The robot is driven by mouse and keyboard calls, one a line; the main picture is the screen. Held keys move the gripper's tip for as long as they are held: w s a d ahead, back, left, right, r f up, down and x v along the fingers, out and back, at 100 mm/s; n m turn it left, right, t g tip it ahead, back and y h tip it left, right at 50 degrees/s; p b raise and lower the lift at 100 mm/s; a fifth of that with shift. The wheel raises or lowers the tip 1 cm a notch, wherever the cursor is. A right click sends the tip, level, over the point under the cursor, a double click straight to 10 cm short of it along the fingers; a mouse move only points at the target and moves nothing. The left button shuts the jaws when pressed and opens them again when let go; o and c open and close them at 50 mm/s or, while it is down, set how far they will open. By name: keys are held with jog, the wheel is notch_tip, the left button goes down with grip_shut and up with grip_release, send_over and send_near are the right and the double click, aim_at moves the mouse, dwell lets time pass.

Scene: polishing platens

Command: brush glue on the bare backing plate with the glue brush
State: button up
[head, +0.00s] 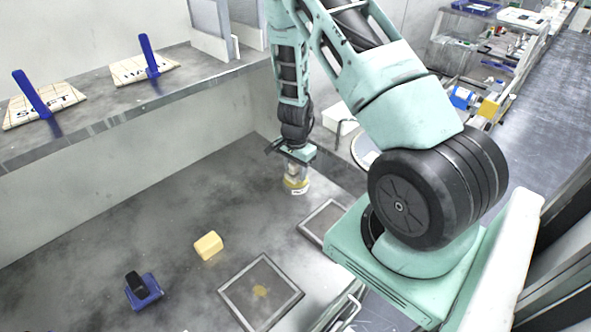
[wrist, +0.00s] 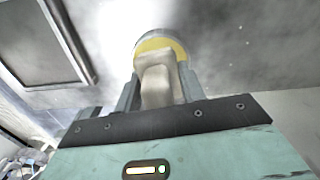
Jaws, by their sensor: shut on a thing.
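My gripper (head: 295,160) is at the far end of the bench, pointing down. Its jaws are shut on a pale beige handle (wrist: 156,78), which looks like that of the glue brush. Below the handle is a round yellow pot (head: 296,184) with a white label; its yellow inside also shows in the wrist view (wrist: 165,44). The brush's lower end is hidden. One framed square plate (head: 326,220) lies right of the pot, partly behind my arm. A second framed plate (head: 250,284) lies nearer, with a small yellowish patch at its middle.
A yellow block (head: 208,246) and a blue holder (head: 146,293) with a black piece lie on the bench. A raised ledge (head: 190,88) at left bears two lettered boards with blue handles. The bench between pot and yellow block is clear.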

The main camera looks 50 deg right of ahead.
jog(key=shift+f+b, duration=0.55)
jog(key=shift+f, duration=0.05)
dwell(1.6)
jog(key=shift+r+p, duration=2.85)
jog(key=shift+r, duration=0.75)
